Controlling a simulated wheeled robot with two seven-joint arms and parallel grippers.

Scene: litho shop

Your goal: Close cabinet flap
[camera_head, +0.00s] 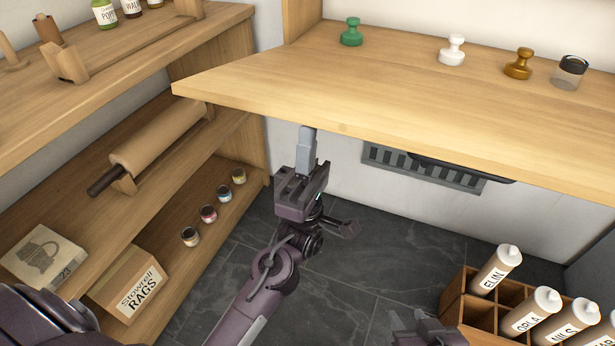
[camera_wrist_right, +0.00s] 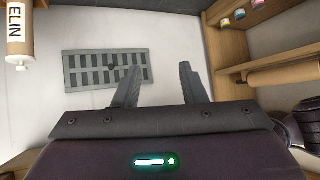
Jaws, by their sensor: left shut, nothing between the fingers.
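The cabinet flap (camera_head: 370,105) is a light wooden board lying open, roughly level, across the upper right of the head view. My left gripper (camera_head: 307,135) is shut and empty, its grey fingers pointing up at the flap's front edge from below. I cannot tell whether the fingertips touch the flap. A dark handle-like bar (camera_head: 460,167) shows partly under the flap edge. My right gripper (camera_head: 425,335) is low at the bottom edge of the head view, well apart from the flap. In the right wrist view its fingers (camera_wrist_right: 158,80) are spread and empty.
A grille (camera_head: 380,158) is on the wall below. A wooden rack (camera_head: 455,315) of labelled tubes stands lower right. Shelves (camera_head: 210,75) fill the left.

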